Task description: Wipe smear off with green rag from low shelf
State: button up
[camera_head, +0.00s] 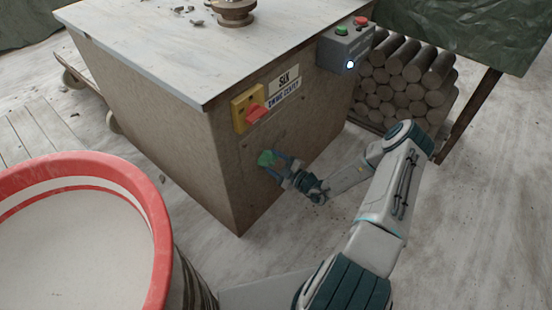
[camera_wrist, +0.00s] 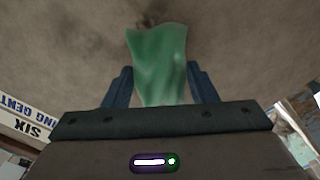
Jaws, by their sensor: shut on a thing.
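My gripper (camera_head: 279,168) is shut on the green rag (camera_head: 266,158) in front of the brown side panel (camera_head: 200,160) of the machine. In the wrist view the rag (camera_wrist: 160,65) stands out between the two dark blue fingers (camera_wrist: 160,88), its far end at or very near the panel; I cannot tell whether it touches. A faint dark smear (camera_wrist: 150,14) shows on the panel just beyond the rag's end in the wrist view. In the head view I cannot make the smear out clearly. No low shelf can be identified.
A yellow-and-red switch (camera_head: 248,108) and a "SIX" label (camera_head: 284,78) sit above my gripper. A grey button box (camera_head: 345,47) is on the machine's upper right. A red-rimmed white tub (camera_head: 85,240) stands front left. Stacked clay logs (camera_head: 405,80) are behind right.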

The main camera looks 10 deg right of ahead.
aim_at(268, 162)
jog(key=shift+s+a+r+p, duration=0.1)
jog(key=shift+s+a+p, duration=0.25)
jog(key=shift+a, duration=0.3)
jog(key=shift+s+a+p, duration=0.2)
jog(key=shift+s+a, duration=0.2)
jog(key=shift+a, duration=0.25)
jog(key=shift+r+p, duration=1.05)
jog(key=shift+r, duration=0.25)
jog(key=shift+w+d+f+b, duration=0.1)
jog(key=shift+w+d+b, duration=0.75)
jog(key=shift+w+d, duration=0.75)
jog(key=shift+w+d+f+b, duration=0.1)
jog(key=shift+w+d+b, duration=0.85)
jog(key=shift+d, duration=1.2)
jog(key=shift+w+d+f+b, duration=0.1)
jog(key=shift+w+d+b, duration=0.65)
jog(key=shift+w+d, duration=0.9)
jog(key=shift+w+d+b, duration=0.25)
jog(key=shift+d+b, duration=0.1)
jog(key=shift+d, duration=0.25)
jog(key=shift+w+d+b, duration=0.25)
jog(key=shift+d+b, duration=0.1)
jog(key=shift+d, duration=0.25)
jog(key=shift+w+d+r, duration=0.1)
jog(key=shift+w+d, duration=0.2)
jog(key=p+v, duration=0.2)
jog(key=v, duration=0.4)
